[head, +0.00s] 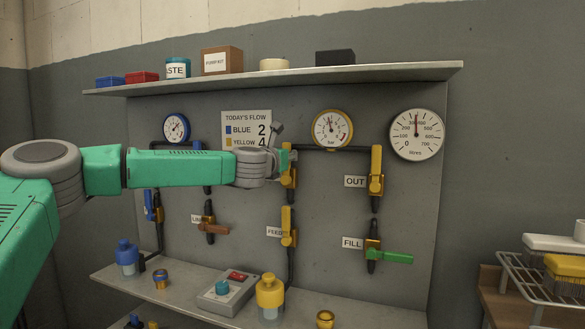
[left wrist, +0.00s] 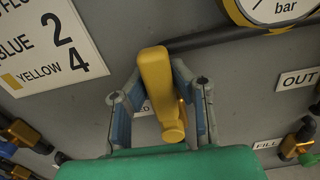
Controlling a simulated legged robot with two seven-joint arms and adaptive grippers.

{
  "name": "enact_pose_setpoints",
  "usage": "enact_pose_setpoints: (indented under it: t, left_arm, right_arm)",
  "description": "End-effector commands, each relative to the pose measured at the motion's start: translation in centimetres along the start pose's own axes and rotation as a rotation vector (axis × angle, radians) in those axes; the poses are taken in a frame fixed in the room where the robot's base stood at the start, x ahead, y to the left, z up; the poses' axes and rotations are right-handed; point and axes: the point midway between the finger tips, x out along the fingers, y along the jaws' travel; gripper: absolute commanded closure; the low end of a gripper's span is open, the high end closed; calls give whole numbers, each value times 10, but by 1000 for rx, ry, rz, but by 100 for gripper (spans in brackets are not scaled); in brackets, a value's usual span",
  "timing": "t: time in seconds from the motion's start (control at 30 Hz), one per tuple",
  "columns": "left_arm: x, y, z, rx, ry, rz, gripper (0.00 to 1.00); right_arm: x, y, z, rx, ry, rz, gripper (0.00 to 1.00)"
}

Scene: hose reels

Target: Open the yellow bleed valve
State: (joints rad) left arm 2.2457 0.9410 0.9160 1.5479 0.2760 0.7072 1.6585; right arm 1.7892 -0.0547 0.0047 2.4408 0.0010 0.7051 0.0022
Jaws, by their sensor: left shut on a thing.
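The yellow valve handle (left wrist: 156,80) stands roughly upright between the fingers of my left gripper (left wrist: 161,72) in the left wrist view. The gripper is shut on it. In the head view my left gripper (head: 281,158) reaches in from the left and covers part of this valve (head: 289,179), below the yellow-rimmed gauge (head: 332,128). A label behind the fingers shows only its last letters, "ED", in the left wrist view. My right gripper is out of view.
The OUT valve (head: 376,172) stands to the right. The FEED valve (head: 288,226) is below, and the FILL valve with a green handle (head: 394,256) is lower right. A flow sign (head: 240,129) reads blue 2, yellow 4. A lower shelf (head: 205,300) holds bottles and a button box.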

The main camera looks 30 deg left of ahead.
Motion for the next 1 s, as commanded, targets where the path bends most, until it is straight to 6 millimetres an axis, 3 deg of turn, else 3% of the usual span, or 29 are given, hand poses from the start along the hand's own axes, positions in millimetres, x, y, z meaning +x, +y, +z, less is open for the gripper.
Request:
enact_pose_setpoints:
  t: [0.03, 0.63, 0.67, 0.7, 0.73, 1.0]
  left_arm:
    - [0, 1, -20, -12, 29, -2, 100]
    - [0, 2, -18, -54, 29, -2, 100]
    - [0, 2, -18, -54, 29, -2, 80]
    - [0, 2, -17, -53, 29, -2, 66]
    - [0, 2, -17, -52, 28, -2, 59]
    - [1, 1, -11, -50, 19, -1, 59]
  right_arm:
    - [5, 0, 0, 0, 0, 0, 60]
    - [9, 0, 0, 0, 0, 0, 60]
    - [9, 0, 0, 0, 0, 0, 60]
    - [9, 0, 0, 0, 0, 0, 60]
    - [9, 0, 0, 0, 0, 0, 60]
    - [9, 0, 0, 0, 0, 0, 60]
